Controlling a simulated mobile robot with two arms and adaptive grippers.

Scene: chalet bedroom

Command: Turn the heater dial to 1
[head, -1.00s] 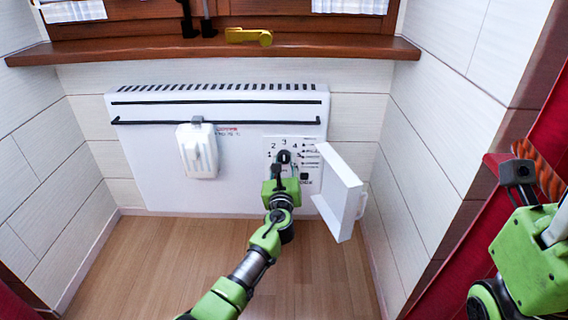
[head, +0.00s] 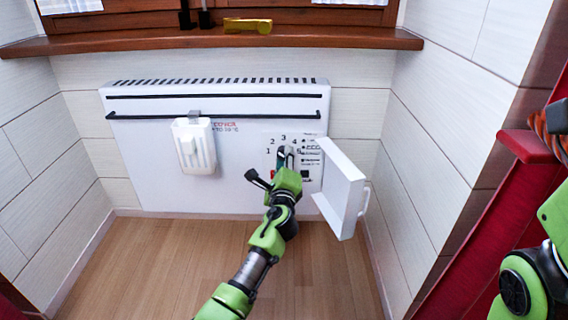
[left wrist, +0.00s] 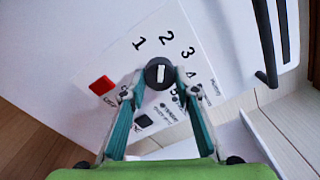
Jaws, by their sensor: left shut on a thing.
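The heater (head: 225,175) is a white wall panel below the windowsill. In the left wrist view the mark runs roughly towards 2; which end points is not clear. My left gripper (left wrist: 159,75) is shut on the dial, one finger on each side; it also shows at the control panel in the head view (head: 285,160) and largely covers the dial there. Only part of my right arm shows at the right edge; its jaws cannot be made out.
An open white cover (head: 342,190) stands out just right of the dial. A white container (head: 194,147) hangs on the heater's left. A red switch (left wrist: 102,85) and a black square (left wrist: 144,121) lie near the dial. A yellow object (head: 247,26) rests on the sill. The floor is clear.

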